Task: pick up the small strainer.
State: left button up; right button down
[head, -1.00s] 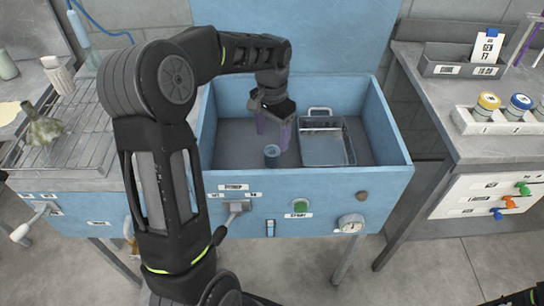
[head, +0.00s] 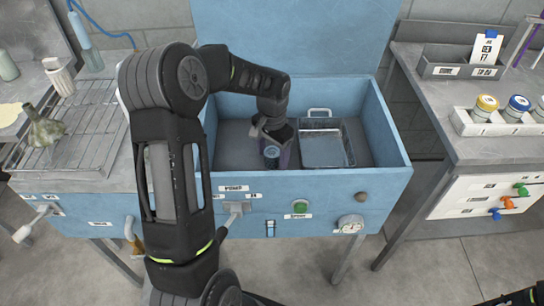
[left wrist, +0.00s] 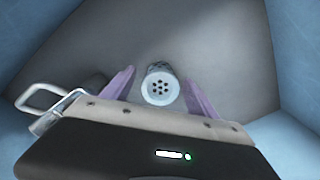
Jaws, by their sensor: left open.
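The small strainer (head: 271,153) is a short grey-blue cylinder on the floor of the blue basin, partly hidden by my gripper in the head view. My right gripper is not in view.
The blue basin (head: 385,130) has high walls around the strainer. A rectangular tray (head: 325,148) with a wire handle stands close to the right. A wire rack (head: 85,120) is on the left bench, and capped jars (head: 486,103) are on the right bench.

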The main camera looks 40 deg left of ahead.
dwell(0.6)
pick_arm(q)
grip_shut()
dwell(0.6)
